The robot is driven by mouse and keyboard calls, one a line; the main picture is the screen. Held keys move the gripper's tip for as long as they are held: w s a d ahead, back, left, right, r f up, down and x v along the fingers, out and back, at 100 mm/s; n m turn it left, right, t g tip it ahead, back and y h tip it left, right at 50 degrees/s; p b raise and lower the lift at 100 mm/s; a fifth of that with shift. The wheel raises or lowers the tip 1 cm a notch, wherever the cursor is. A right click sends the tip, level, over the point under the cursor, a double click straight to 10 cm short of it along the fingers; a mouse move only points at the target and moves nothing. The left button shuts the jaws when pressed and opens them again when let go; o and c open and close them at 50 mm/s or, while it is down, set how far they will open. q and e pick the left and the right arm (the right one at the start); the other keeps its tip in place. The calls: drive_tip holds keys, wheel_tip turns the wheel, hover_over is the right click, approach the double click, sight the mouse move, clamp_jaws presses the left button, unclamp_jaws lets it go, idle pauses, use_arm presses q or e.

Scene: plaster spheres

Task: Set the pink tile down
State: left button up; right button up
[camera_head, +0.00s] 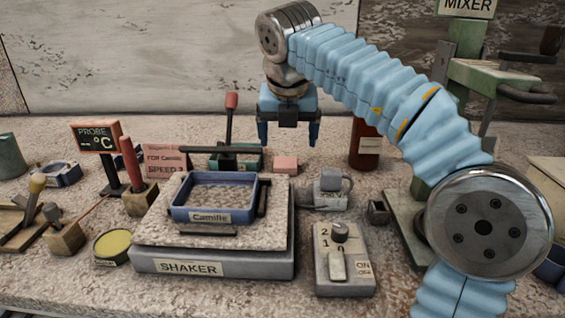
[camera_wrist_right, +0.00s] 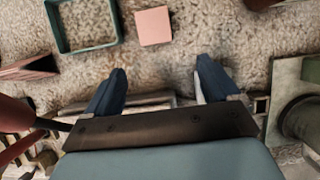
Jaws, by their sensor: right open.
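The small pink tile (camera_head: 286,164) lies flat on the rough stone worktop, behind and to the right of the shaker platform. It also shows in the right wrist view (camera_wrist_right: 154,26), ahead of the fingers and touching neither. My right gripper (camera_head: 288,140) hangs above and near the tile in the head view. Its two blue fingers (camera_wrist_right: 160,84) are spread apart with nothing between them. My left gripper is not in either view.
A green tray (camera_wrist_right: 85,25) lies left of the tile. The shaker (camera_head: 212,262) carries a blue tray (camera_head: 214,212) labelled Camille. A dark red bottle (camera_head: 366,146) stands right of the gripper. A switch box (camera_head: 343,272) is in front. Small clear worktop surrounds the tile.

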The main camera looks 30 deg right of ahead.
sight(285, 167)
drive_tip(key=x, duration=1)
drive_tip(key=shift+w+a, duration=0.15)
drive_tip(key=shift+a, duration=0.1)
drive_tip(key=c, duration=1.2)
drive_tip(key=shift+r, duration=0.5)
drive_tip(key=shift+c, duration=0.2)
wheel_tip(285, 167, up, 3)
drive_tip(key=shift+f, duration=0.15)
drive_tip(key=s+a+r, duration=0.2)
drive_tip(key=s+r, duration=0.2)
drive_tip(key=s, duration=0.2)
drive_tip(key=s+a+r, duration=0.2)
drive_tip(key=s+r, duration=0.3)
drive_tip(key=s, duration=0.2)
drive_tip(key=shift+a, duration=0.35)
